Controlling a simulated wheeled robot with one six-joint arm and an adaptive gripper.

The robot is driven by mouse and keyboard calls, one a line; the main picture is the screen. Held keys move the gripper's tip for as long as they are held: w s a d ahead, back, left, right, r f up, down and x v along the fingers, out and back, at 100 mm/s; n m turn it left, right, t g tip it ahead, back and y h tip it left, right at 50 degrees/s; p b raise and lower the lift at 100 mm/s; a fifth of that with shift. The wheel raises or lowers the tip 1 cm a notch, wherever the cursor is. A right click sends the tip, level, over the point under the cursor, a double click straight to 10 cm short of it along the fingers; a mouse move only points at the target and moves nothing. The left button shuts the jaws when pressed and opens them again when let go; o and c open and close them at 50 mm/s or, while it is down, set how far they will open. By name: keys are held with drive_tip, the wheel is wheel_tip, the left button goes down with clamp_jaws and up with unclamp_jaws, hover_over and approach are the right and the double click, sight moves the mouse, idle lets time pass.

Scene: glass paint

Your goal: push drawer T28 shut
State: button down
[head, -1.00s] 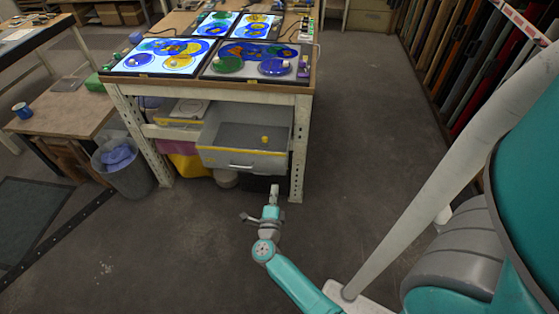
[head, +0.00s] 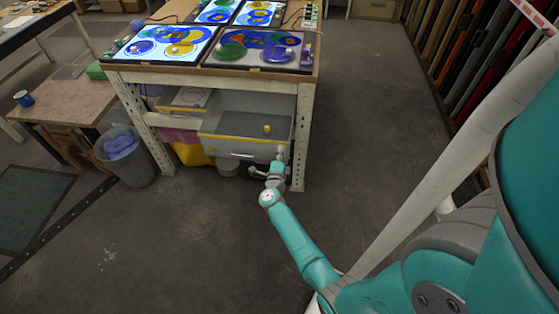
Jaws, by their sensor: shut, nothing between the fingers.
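A grey drawer (head: 247,148) stands pulled open under the light table. It has a yellow stripe along its front edge and a pale handle. No label can be read on it, so I cannot confirm that it is T28. A small yellow object (head: 267,128) lies inside it. My gripper (head: 281,152) is shut and empty. Its tip is at the right end of the drawer front, right of the handle. I cannot tell whether it touches the front; the arm hides a little of that corner.
The table's right leg (head: 302,140) stands close to the right of my gripper. A grey bin (head: 128,165) with blue contents stands left of the table. Lit glass panels (head: 160,48) lie on top. The floor (head: 370,130) to the right is clear.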

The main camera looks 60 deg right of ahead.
drive_tip(key=shift+w+d, duration=0.3)
drive_tip(key=shift+d, duration=0.35)
drive_tip(key=shift+d, duration=0.15)
